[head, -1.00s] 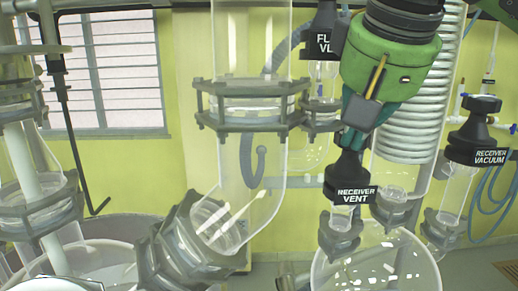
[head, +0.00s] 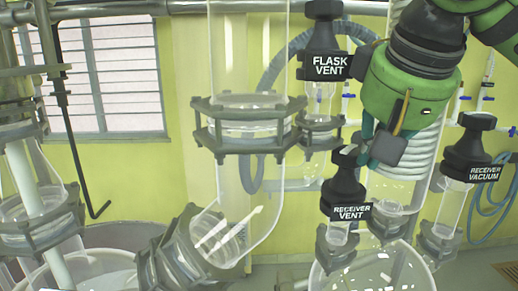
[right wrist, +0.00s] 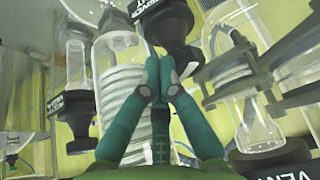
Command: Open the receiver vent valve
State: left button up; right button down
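The receiver vent valve (head: 345,188) is a black knob with a white "RECEIVER VENT" label, on a short glass neck above a round glass vessel in the head view. What appears to be the same knob shows in the right wrist view (right wrist: 165,22), just beyond the fingertips. My right gripper (head: 368,154) is green with teal fingers and is at the upper right of the knob. In the right wrist view its fingertips (right wrist: 159,62) are together with nothing seen between them. I cannot tell whether they touch the knob. My left gripper is not in view.
The flask vent valve (head: 325,48) stands close to the upper left of my right gripper. The receiver vacuum valve (head: 474,150) is to its right. A clamped glass column (head: 245,60) and a coiled glass condenser (head: 405,155) stand close by.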

jog(key=shift+w+d, duration=0.1)
jog(key=shift+d, duration=0.1)
dwell(0.5)
notch_tip(320, 180, up, 6)
jog(key=shift+s+d, duration=0.15)
jog(key=shift+s, duration=0.3)
dwell(0.4)
